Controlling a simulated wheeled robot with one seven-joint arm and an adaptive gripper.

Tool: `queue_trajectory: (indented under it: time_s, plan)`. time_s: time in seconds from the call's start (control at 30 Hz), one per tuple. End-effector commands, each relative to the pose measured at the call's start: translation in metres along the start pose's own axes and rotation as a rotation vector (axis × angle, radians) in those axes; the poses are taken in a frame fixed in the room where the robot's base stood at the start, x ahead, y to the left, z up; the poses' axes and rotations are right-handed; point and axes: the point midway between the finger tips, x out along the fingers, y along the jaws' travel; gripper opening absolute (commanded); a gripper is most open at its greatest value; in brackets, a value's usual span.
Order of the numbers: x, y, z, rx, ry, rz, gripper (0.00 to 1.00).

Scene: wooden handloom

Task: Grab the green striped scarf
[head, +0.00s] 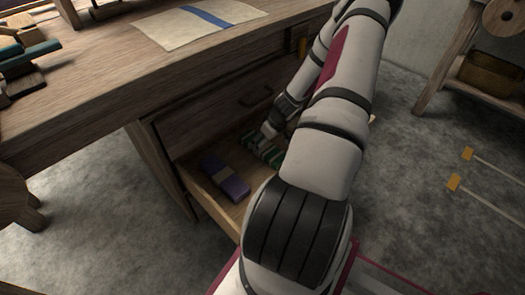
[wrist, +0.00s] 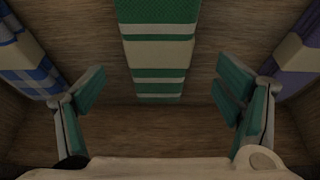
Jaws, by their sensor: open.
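The green striped scarf (wrist: 158,55) is folded, green with cream bands, and lies on the wooden drawer floor in the wrist view, centred ahead of my gripper (wrist: 160,98). My gripper's two green-padded fingers are spread wide on either side of the scarf's line, with nothing between them but bare wood and the scarf's near end. In the head view the scarf (head: 277,158) shows partly inside the open drawer, and my gripper (head: 262,140) is down by it. My arm hides the scarf's right part there.
A purple folded scarf (head: 226,180) lies in the open drawer (head: 212,207), left of the green one. A blue checked cloth (wrist: 27,62) lies at the wrist view's left. The desk top (head: 110,55) overhangs the drawer; a stool (head: 18,200) stands at left.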

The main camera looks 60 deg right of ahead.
Motion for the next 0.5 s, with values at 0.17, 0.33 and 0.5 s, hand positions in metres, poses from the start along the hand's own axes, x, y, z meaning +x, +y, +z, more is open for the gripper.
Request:
queue_trajectory:
  time_s: [0.17, 0.33, 0.5]
  plan:
    - [0.022, 0.000, 0.007, 0.001, -0.001, -0.003, 0.85]
    - [0.044, 0.001, 0.010, -0.001, 0.001, -0.001, 0.85]
    - [0.052, 0.001, 0.009, -0.001, 0.000, -0.001, 0.85]
